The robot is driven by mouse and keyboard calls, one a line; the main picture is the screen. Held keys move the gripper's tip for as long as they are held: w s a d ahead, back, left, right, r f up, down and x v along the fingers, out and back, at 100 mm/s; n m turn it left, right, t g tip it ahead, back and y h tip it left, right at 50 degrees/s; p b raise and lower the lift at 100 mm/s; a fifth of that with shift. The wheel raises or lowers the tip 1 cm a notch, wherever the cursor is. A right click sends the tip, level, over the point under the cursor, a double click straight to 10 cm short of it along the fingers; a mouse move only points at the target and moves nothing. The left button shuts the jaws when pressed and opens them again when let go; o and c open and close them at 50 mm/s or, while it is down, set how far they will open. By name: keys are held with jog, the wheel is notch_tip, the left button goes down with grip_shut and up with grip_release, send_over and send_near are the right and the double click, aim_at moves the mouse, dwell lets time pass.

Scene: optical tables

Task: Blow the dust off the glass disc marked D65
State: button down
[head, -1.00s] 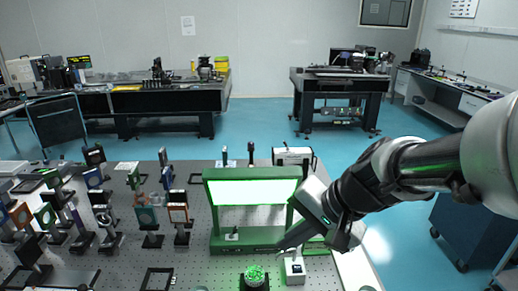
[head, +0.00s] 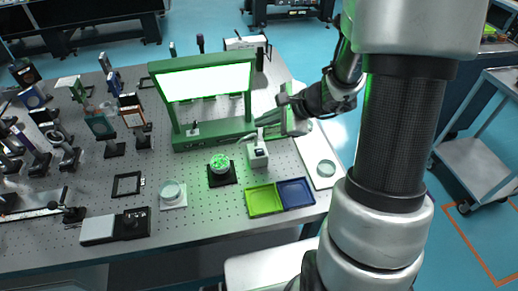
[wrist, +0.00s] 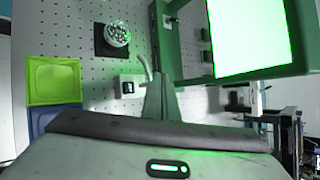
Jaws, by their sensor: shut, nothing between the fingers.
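No D65 mark is readable. One clear glass disc (head: 172,190) lies on a white square pad at the front of the optical table. Another round glass piece (head: 326,168) lies on a white strip at the table's right edge. A small white block (head: 257,155) with a dark front and a pale curved spout stands right of centre; it also shows in the wrist view (wrist: 131,86). My gripper (head: 268,119) is shut and empty just behind the block. In the wrist view my fingers (wrist: 160,76) are together close beside the spout.
A green frame (head: 186,140) with a bright panel stands behind the block. A round green-lit piece (head: 219,162) sits on a black base to its left. Green (head: 264,201) and blue (head: 296,193) trays lie in front. Optical mounts crowd the left.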

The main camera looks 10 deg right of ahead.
jog(key=shift+f, duration=0.15)
jog(key=b, duration=0.6)
send_over(263, 153)
notch_tip(263, 153, down, 7)
jog(key=shift+f, duration=0.1)
jog(key=shift+f+b, duration=0.7)
jog(key=shift+b, duration=0.05)
dwell(1.1)
jog(key=shift+f+b, duration=0.4)
jog(key=shift+b, duration=0.25)
jog(key=shift+f+b, duration=0.4)
jog(key=shift+b, duration=0.1)
dwell(0.4)
dwell(0.4)
jog(key=shift+r+p, duration=0.5)
jog(key=shift+r, duration=0.35)
